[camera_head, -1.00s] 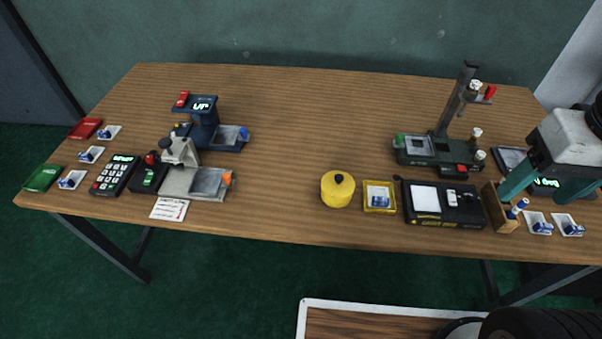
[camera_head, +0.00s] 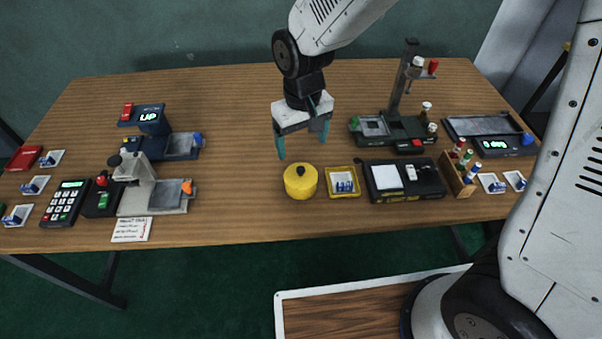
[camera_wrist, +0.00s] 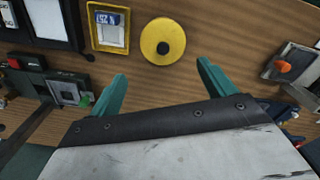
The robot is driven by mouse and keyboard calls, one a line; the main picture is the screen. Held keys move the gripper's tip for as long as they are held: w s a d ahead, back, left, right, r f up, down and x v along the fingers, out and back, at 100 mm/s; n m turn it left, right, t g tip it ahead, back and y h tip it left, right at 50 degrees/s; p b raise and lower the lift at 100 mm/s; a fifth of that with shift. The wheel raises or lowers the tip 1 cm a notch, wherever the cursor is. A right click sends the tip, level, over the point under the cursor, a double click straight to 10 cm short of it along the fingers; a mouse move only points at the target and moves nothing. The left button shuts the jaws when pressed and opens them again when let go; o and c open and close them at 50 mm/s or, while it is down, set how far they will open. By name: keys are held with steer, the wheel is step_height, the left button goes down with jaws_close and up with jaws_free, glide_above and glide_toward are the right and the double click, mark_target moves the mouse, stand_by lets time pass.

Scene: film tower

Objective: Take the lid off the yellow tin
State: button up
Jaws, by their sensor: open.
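The yellow tin (camera_head: 300,187) stands upright on the table near the front edge, with its yellow lid (camera_head: 299,175) on and a black knob on top. In the wrist view I look down on the lid (camera_wrist: 168,44) and its dark knob, just beyond my fingertips. My gripper (camera_head: 302,148) is open and empty, with teal fingers pointing down. It is above the table, a little behind the tin in the head view. In the wrist view the two fingers (camera_wrist: 161,72) are wide apart and do not touch the tin.
A yellow tray (camera_head: 332,192) with a blue-and-white item stands close right of the tin. A black device with a white panel (camera_head: 388,177) is beyond it. A stand with a tall post (camera_head: 397,90) is behind. The table left of the tin is clear up to a grey device (camera_head: 150,200).

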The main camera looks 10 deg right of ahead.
mark_target(301, 169)
steer(key=f, duration=0.8)
steer(key=shift+s+a+f, duration=0.25)
steer(key=shift+s, duration=0.15)
steer(key=c, duration=1.2)
